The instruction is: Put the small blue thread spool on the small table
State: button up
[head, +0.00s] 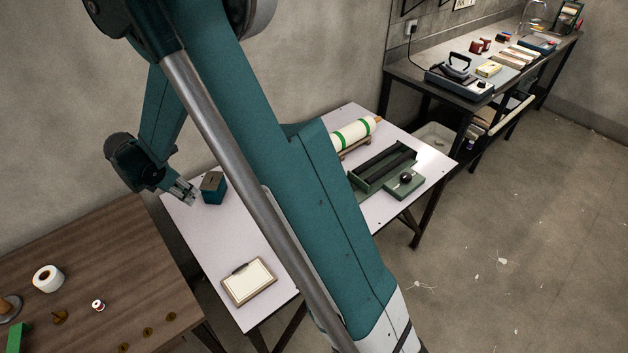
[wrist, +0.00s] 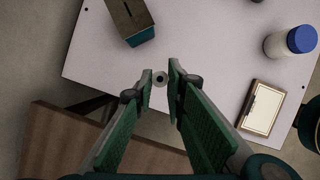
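My gripper (wrist: 160,76) is over the left edge of the white table (head: 236,230), near a teal box. Its two fingertips close on the sides of a small round thing with a dark centre hole (wrist: 160,79), seen end-on in the wrist view. It looks like a small thread spool; its colour looks greyish and its blue is not clear. In the head view my gripper (head: 188,191) is small and the thing in it is hard to make out. No other blue spool shows. Which table counts as the small table I cannot tell.
The teal slotted box (head: 213,188) and a framed board (head: 248,281) stand on the white table, with bare space between. A blue-capped jar (wrist: 291,42) shows in the wrist view. The brown table (head: 100,250) holds a white roll (head: 48,279) and a red-and-white spool (head: 98,305).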

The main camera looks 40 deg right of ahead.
jog(key=d+f+b, duration=0.1)
jog(key=d+f, duration=0.1)
jog(key=d, duration=2.1)
jog(key=w+d+f, duration=0.1)
jog(key=d+f, duration=0.1)
jog(key=d, duration=2.1)
jog(key=shift+w+d+f+b, duration=0.15)
jog(key=shift+w+d+b, duration=0.05)
jog(key=shift+d+b, duration=0.2)
jog(key=shift+f, duration=0.1)
jog(key=shift+f+b, duration=0.55)
jog(key=shift+f, duration=2.5)
jog(key=shift+f+b, duration=0.35)
jog(key=shift+f, duration=1.5)
jog(key=shift+f, duration=0.2)
jog(key=o, duration=0.6)
